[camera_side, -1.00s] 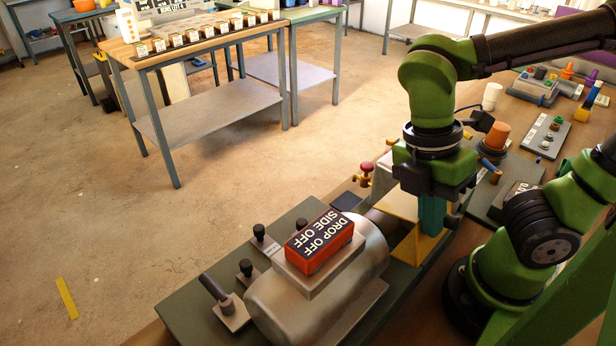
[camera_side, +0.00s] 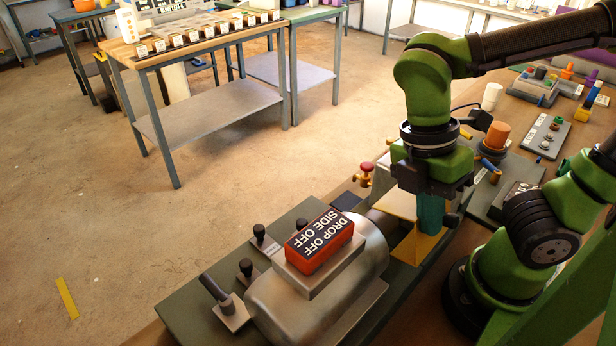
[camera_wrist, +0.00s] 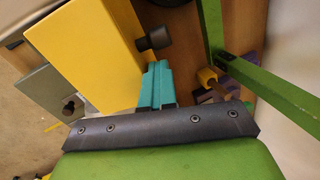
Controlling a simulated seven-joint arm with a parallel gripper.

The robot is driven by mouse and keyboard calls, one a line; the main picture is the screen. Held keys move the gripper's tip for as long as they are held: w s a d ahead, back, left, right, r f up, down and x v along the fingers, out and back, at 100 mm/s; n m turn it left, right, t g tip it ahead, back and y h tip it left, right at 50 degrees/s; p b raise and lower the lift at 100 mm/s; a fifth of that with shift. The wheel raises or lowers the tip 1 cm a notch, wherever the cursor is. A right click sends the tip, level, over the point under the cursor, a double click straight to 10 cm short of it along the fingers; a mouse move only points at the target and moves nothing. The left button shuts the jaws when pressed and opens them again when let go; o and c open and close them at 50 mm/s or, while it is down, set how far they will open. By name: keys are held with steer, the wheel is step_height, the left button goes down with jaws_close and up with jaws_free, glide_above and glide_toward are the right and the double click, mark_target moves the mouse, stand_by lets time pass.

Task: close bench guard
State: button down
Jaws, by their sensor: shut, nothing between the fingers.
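The bench guard appears to be the yellow panel (camera_side: 420,246) beside the grey motor-like cylinder in the side view. My gripper hides part of it. In the wrist view the yellow panel (camera_wrist: 85,45) fills the upper left, with a black knob (camera_wrist: 153,38) at its right edge. My gripper (camera_side: 430,215) has teal fingers, shut with nothing between them, pointing down at the panel. In the wrist view the fingers (camera_wrist: 155,85) lie just right of the panel, below the knob. I cannot tell whether they touch it.
A metal cylinder (camera_side: 262,305) carries an orange block (camera_side: 312,262) labelled "DROP OFF SIDE OFF". Black-knobbed clamps (camera_side: 246,268) stand to its left. A red knob (camera_side: 366,168) is behind the panel. An orange cylinder (camera_side: 497,135) and small parts lie on the bench to the right.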

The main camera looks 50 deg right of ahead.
mark_target(384, 200)
steer(key=shift+w+d+r+n+t, duration=0.1)
steer(key=shift+w+r+n+t, duration=0.35)
steer(key=shift+r, duration=0.35)
steer(key=shift+w+d+r+n+t, duration=0.1)
steer(key=shift+w+r+n+t, duration=0.25)
steer(key=shift+r+t, duration=0.35)
steer(key=shift+w+r+n+t, duration=0.3)
steer(key=shift+w+r+t, duration=0.2)
steer(key=shift+r, duration=0.35)
